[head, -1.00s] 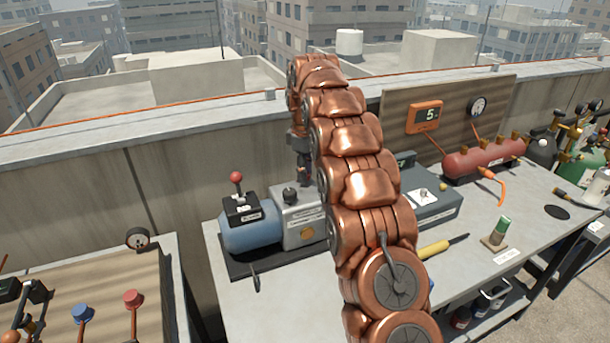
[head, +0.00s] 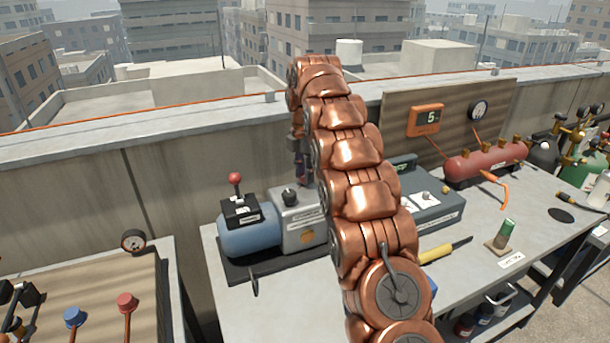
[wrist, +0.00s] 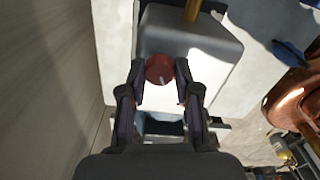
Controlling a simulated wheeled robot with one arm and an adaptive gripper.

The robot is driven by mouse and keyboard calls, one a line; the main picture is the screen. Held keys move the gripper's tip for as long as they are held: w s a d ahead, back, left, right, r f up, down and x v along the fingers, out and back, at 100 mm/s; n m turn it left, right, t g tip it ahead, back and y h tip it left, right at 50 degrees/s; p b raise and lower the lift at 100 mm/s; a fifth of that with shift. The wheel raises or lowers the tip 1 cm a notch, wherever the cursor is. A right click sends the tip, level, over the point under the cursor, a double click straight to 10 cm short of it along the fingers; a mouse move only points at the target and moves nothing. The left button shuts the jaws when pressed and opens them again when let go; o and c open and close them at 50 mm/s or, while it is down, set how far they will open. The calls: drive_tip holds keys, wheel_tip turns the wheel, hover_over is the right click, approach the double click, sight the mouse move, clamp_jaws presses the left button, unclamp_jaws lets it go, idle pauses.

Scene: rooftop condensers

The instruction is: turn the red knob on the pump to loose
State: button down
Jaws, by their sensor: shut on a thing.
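The pump stands on the grey bench; in the head view its blue motor (head: 249,238) and grey body (head: 302,207) show left of my arm. In the wrist view the round red knob (wrist: 160,69), with a small pale mark, sits on the grey pump housing (wrist: 212,48). My gripper (wrist: 160,74) is shut on the knob, one fingertip on its left side and one on its right.
A red-balled lever (head: 235,179) stands on the pump's black box, left of my arm. A grey case (head: 432,205) and a yellow-handled tool (head: 436,252) lie on the right. A concrete parapet (head: 180,185) runs behind the bench.

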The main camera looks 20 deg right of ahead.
drive_tip(key=n+b, duration=0.1)
drive_tip(key=n, duration=0.2)
drive_tip(key=shift+n, duration=0.4)
drive_tip(key=n, duration=0.2)
drive_tip(key=shift+n+b, duration=0.3)
drive_tip(key=shift+b, duration=0.1)
drive_tip(key=n, duration=0.2)
drive_tip(key=shift+n, duration=2.1)
drive_tip(key=c, duration=0.8)
unclamp_jaws()
drive_tip(key=shift+a, duration=0.1)
